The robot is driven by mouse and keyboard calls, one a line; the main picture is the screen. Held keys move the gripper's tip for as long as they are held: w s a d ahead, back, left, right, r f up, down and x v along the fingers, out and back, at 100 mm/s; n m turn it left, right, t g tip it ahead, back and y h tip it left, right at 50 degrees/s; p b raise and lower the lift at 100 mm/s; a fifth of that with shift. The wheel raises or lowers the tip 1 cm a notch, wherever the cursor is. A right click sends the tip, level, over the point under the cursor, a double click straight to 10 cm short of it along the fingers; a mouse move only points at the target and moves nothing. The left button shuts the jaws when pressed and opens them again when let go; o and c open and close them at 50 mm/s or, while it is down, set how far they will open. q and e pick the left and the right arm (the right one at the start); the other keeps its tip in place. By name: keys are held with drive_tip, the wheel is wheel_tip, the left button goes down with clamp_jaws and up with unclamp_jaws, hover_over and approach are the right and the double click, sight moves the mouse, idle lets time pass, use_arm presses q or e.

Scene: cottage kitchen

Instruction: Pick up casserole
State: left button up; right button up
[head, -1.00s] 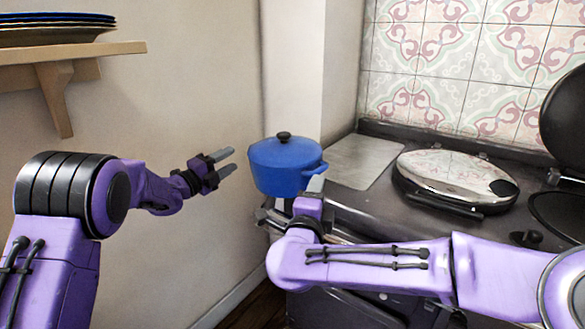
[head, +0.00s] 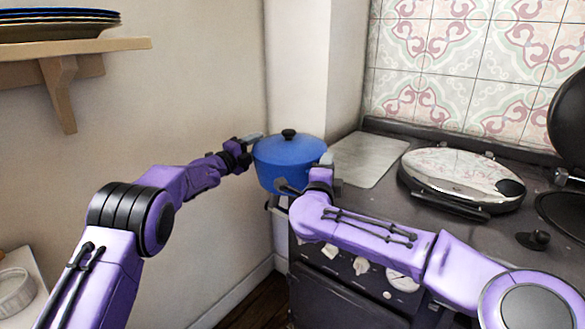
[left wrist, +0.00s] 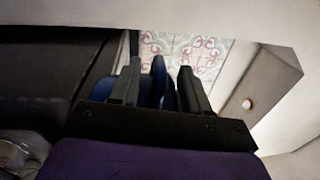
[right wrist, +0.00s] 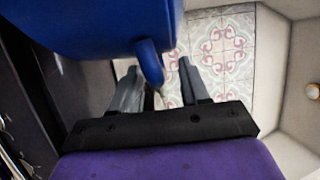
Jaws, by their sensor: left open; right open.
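A blue casserole (head: 288,163) with a lid and black knob sits at the left end of the dark stove. My left gripper (head: 254,139) is open at the casserole's left side. In the left wrist view, part of the blue casserole (left wrist: 158,85) shows between the open fingers of the left gripper (left wrist: 162,82). My right gripper (head: 326,160) is open at the casserole's right side. In the right wrist view, the casserole's blue handle (right wrist: 149,62) reaches between the open fingers of the right gripper (right wrist: 160,85). I cannot tell whether any finger touches it.
The stove (head: 470,240) carries a flat metal plate (head: 368,158) and a closed shiny round hob lid (head: 462,172). A raised black lid stands at the right edge. A wall shelf (head: 75,52) with plates hangs at upper left. A wall stands close behind the casserole.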

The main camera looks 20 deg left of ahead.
use_arm(q)
clamp_jaws()
use_arm(e)
clamp_jaws()
idle(0.9)
